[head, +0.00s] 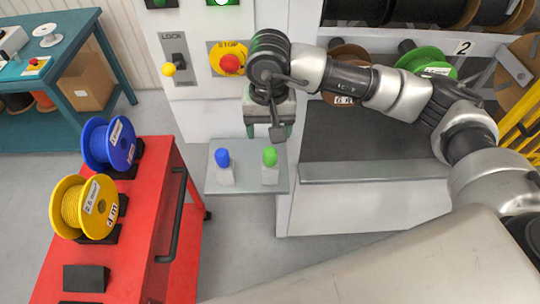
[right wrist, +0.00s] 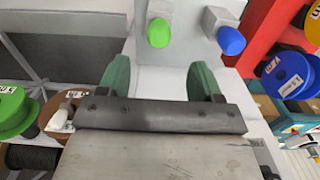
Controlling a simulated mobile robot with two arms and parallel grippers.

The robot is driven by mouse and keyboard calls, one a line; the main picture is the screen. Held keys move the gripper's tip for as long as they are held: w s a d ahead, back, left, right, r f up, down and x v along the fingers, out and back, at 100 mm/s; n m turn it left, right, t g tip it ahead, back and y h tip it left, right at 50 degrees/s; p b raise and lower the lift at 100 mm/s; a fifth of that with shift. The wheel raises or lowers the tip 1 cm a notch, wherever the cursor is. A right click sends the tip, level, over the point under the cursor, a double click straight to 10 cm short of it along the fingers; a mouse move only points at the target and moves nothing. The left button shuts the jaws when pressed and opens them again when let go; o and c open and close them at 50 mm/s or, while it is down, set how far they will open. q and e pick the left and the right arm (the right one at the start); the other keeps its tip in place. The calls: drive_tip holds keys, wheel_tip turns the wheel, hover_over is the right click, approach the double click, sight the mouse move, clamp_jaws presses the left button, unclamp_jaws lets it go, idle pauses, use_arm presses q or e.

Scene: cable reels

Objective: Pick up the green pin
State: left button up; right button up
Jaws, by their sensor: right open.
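The green pin (head: 270,157) has a rounded green head on a pale block and stands upright on a small grey shelf (head: 225,187). My right gripper (head: 269,134) is open and empty just above and behind the green pin in the head view, apart from it. In the right wrist view the green head (right wrist: 159,33) shows beyond the gap between the two green fingers (right wrist: 160,68). The blue pin (head: 222,158) stands to its left on the same shelf; it also shows in the right wrist view (right wrist: 231,41). My left gripper is not in view.
A grey panel with a stop button (head: 231,63) and a lock switch (head: 179,70) rises behind the shelf. A red cart (head: 150,230) with blue (head: 97,144) and yellow (head: 70,207) reels stands at left. Racked reels, one green (head: 428,60), are at right.

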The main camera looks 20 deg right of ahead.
sight(270, 150)
wheel_tip(270, 150, down, 5)
drive_tip(key=shift+r+p, duration=0.2)
drive_tip(key=shift+p, duration=0.45)
wheel_tip(270, 150, down, 5)
drive_tip(key=p, duration=0.3)
drive_tip(key=shift+s+r, duration=0.1)
drive_tip(key=shift+s, duration=0.05)
drive_tip(key=shift+f, duration=0.35)
drive_tip(key=c, duration=1)
drive_tip(key=shift+r, duration=0.15)
wheel_tip(270, 150, up, 9)
drive_tip(key=b, duration=0.3)
drive_tip(key=shift+r+b, duration=0.15)
drive_tip(key=shift+b, duration=0.2)
drive_tip(key=shift+r, duration=0.3)
